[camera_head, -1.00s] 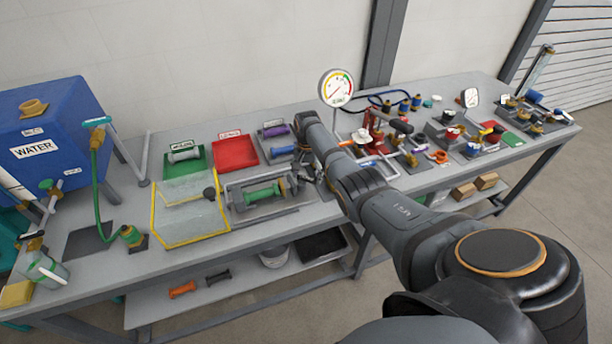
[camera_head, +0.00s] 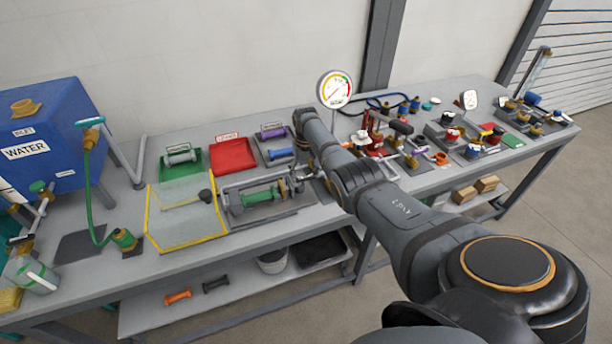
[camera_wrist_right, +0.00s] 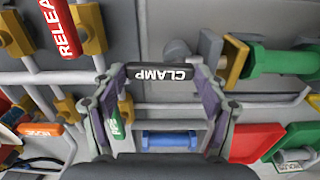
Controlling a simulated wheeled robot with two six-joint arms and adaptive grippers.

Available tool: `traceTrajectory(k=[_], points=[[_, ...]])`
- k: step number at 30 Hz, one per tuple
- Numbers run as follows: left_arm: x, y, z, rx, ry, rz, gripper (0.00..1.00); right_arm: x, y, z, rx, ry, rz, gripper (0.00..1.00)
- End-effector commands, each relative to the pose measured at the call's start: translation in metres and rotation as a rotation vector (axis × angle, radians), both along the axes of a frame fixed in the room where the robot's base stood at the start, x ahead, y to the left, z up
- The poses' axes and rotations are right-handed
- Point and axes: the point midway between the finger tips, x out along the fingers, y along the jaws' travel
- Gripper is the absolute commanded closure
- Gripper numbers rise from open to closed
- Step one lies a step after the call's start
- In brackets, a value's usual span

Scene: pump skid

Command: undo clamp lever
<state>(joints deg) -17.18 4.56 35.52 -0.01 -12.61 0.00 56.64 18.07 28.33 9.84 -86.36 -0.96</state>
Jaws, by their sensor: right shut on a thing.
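The black clamp lever (camera_wrist_right: 163,74), marked CLAMP, lies crosswise between the fingertips of my right gripper (camera_wrist_right: 161,82) in the right wrist view. The gripper is shut on it, one finger at each end. In the head view my right gripper (camera_head: 311,178) is mostly hidden behind my own arm, at the right end of the clamp fixture. A green spool-shaped piece (camera_head: 259,197) lies in that fixture; part of it also shows in the right wrist view (camera_wrist_right: 282,60). My left gripper is not in view.
An orange-red release handle (camera_wrist_right: 62,28) is close by in the right wrist view. A yellow-edged clear guard (camera_head: 187,226) stands left of the fixture. Red (camera_head: 233,155) and green trays (camera_head: 181,161) lie behind it. A pressure gauge (camera_head: 335,89) stands at the back.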

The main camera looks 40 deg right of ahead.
Motion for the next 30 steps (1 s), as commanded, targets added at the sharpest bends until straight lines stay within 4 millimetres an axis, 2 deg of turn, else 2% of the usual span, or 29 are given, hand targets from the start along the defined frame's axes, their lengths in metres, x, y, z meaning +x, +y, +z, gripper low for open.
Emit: traceTrajectory(k=[18, 19, 21, 24, 30], points=[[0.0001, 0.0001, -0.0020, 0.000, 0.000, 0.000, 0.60, 0.0012, -0.0002, 0.0004, 0.000, -0.001, 0.042, 0.58], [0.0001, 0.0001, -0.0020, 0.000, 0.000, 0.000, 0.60, 0.0013, -0.0002, 0.0004, 0.000, -0.001, 0.042, 0.25], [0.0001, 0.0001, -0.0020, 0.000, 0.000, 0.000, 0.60, 0.0013, -0.0001, 0.0004, 0.000, -0.001, 0.042, 0.16], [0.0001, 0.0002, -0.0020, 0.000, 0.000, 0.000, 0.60, 0.0012, -0.0001, 0.0003, 0.000, -0.001, 0.041, 0.04], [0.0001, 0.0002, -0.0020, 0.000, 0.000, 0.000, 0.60, 0.0011, -0.0001, 0.0002, 0.000, 0.000, 0.040, 0.04]])
